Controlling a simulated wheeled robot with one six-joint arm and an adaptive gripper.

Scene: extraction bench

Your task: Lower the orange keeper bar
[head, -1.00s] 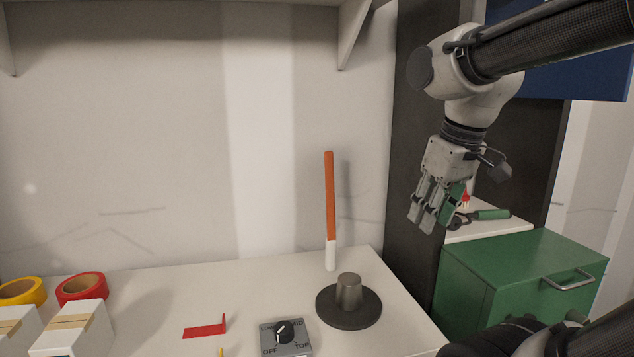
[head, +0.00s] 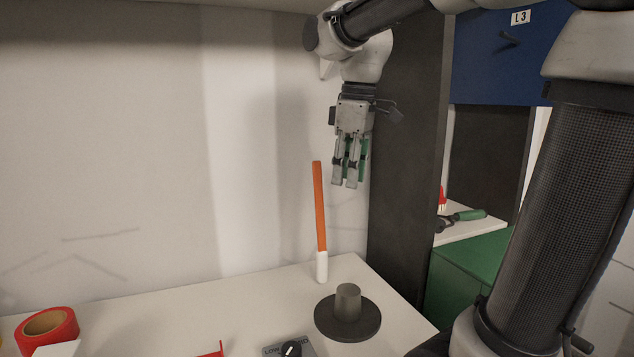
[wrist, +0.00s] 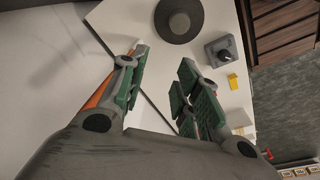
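The orange keeper bar (head: 319,205) stands nearly upright at the back of the bench, leaning slightly, with a white lower end. In that view the keeper bar (wrist: 98,94) shows partly behind the left finger, outside the gap. I cannot tell whether they touch.
A dark round base with a short post (head: 347,302) stands in front of the bar. A grey dial box (head: 290,348) is at the front edge of view. A red tape roll (head: 47,329) lies left. A dark upright panel (head: 405,150) stands right. The bench's middle is clear.

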